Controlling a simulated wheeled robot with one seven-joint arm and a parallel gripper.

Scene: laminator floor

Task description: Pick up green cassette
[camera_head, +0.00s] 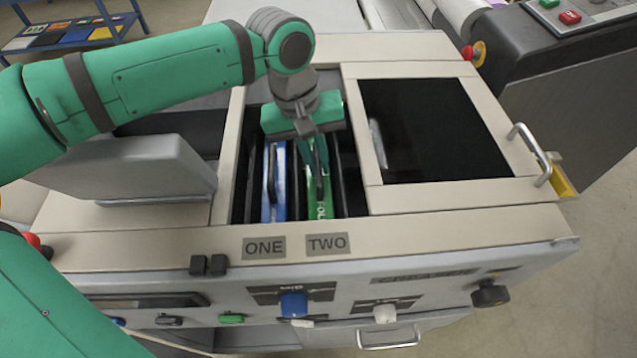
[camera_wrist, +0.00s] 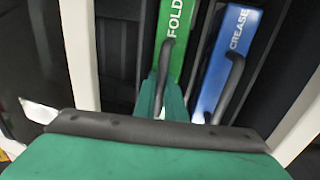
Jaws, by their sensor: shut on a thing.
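The green cassette (camera_head: 320,186) stands in the slot above the label TWO in the machine's open bay. In the wrist view the green cassette (camera_wrist: 175,38) shows the word FOLD and a dark arched handle. My gripper (camera_head: 314,160) reaches down into the bay over the green cassette. In the wrist view my gripper (camera_wrist: 155,98) is at the handle, shut on the cassette. My gripper hides part of the cassette and handle. A blue cassette (camera_head: 273,190) stands beside it above the label ONE. In the wrist view the blue cassette (camera_wrist: 226,60) reads CREASE.
The bay's light frame (camera_head: 232,160) surrounds the cassettes closely. A dark panel (camera_head: 430,130) with a handle (camera_head: 531,150) lies to the right. A raised grey cover (camera_head: 130,165) stands to the left. Knobs and buttons line the front panel.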

